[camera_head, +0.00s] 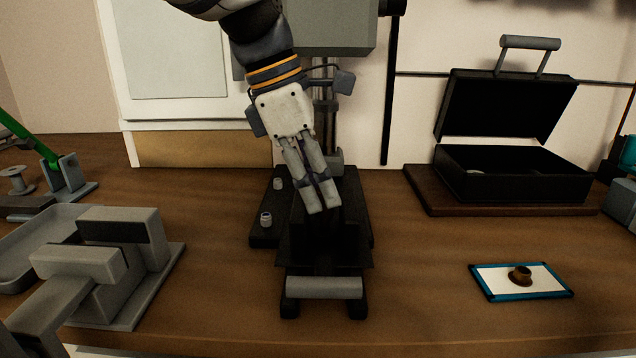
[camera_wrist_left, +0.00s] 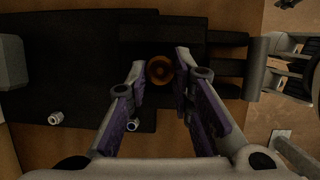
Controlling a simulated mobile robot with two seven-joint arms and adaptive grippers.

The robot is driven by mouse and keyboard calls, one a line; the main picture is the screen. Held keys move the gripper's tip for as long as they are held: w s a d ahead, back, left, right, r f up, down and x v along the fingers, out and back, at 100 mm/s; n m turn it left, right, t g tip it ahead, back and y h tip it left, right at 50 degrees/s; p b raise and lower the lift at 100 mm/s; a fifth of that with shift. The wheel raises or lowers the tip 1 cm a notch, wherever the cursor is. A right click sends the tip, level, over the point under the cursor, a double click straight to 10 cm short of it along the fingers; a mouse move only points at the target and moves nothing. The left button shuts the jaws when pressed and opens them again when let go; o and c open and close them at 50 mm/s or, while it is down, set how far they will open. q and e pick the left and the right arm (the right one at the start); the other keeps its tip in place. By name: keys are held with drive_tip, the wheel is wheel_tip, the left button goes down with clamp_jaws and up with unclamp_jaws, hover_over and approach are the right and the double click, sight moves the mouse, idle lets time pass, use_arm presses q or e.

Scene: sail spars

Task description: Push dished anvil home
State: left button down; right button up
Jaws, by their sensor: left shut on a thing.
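The dished anvil (camera_wrist_left: 160,69) shows in the left wrist view as a small round brown piece with a darker hollow middle. It sits between the fingertips of my left gripper (camera_wrist_left: 160,72), which is shut on it. In the head view my left gripper (camera_head: 320,208) reaches down over the black bench press (camera_head: 325,252), its fingertips close to the dark upper part. The anvil is hidden there by the fingers. Whether it touches its seat cannot be told. My right gripper is not in view.
Two small metal pieces (camera_head: 266,218) stand on the black base, left of the fingers. A brown flanged piece (camera_head: 520,275) lies on a blue-edged white mat (camera_head: 492,293). An open black case (camera_head: 515,182) stands back right. A grey fixture (camera_head: 120,260) stands left. Wood between press and mat is clear.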

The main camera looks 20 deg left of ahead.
use_arm(q)
drive_tip(key=shift+f, duration=0.5)
idle(0.3)
drive_tip(key=c, duration=1.3)
unclamp_jaws()
drive_tip(key=v, duration=1.2)
